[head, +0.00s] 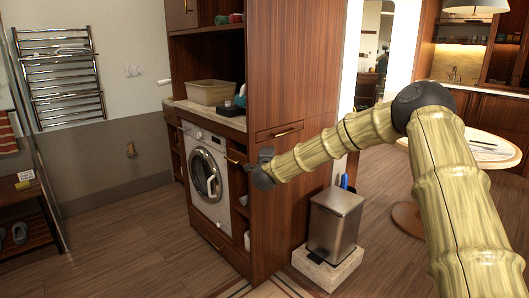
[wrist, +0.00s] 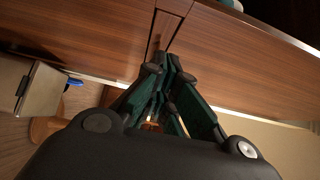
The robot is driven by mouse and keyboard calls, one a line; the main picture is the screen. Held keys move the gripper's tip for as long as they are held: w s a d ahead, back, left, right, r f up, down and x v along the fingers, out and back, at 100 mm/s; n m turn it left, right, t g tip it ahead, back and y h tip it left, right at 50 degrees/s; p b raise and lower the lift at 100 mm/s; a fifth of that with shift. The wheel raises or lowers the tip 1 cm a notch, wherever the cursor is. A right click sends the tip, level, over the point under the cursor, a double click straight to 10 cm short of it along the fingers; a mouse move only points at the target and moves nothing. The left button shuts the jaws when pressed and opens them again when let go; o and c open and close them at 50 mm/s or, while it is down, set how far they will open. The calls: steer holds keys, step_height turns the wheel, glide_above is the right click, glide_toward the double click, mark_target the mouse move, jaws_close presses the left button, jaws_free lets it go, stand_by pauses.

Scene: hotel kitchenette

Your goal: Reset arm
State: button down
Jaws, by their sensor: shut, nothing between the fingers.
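My arm, with a bamboo-like surface, reaches from the right of the head view toward the side of the wooden cabinet (head: 290,70). My gripper (head: 264,167) is the small dark end in front of the cabinet, near a drawer with a brass handle (head: 286,132). In the wrist view, the green fingers of my gripper (wrist: 168,66) come together at the tips, shut with nothing held. I cannot tell whether the gripper touches the cabinet.
A washing machine (head: 212,178) sits in the cabinet, below a beige basin (head: 212,93). A metal bin (head: 335,222) stands on a stone block at the cabinet's right. A round table (head: 490,148) is behind my arm.

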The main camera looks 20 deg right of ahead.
steer(key=s+a+f+n+g+y, duration=0.1)
steer(key=s+a+f+n+y, duration=0.15)
steer(key=s+a+f, duration=0.4)
steer(key=s+a+f+n+g+y, duration=0.1)
steer(key=a+f+n, duration=0.2)
steer(key=f, duration=0.7)
steer(key=s+a+f+n+g+y, duration=0.1)
steer(key=s+a+f+n+y, duration=0.15)
steer(key=a+f, duration=0.4)
steer(key=s+a+f+n+g+y, duration=0.1)
steer(key=s+a+f+n+g, duration=0.2)
steer(key=s+f, duration=0.75)
steer(key=s+a+f+n+g+y, duration=0.1)
steer(key=s+a+f+n+g, duration=0.2)
steer(key=s+f, duration=0.75)
steer(key=s+f+n+g, duration=0.2)
steer(key=s+n, duration=0.1)
steer(key=s, duration=1)
steer(key=s+d+f+n+g, duration=0.1)
steer(key=s+f+n+g, duration=0.2)
steer(key=s, duration=0.9)
steer(key=s+f+n+g, duration=0.2)
steer(key=s+n, duration=0.1)
steer(key=s, duration=1)
step_height(320, 180, up, 15)
steer(key=p, duration=1.5)
steer(key=shift+w+d, duration=0.1)
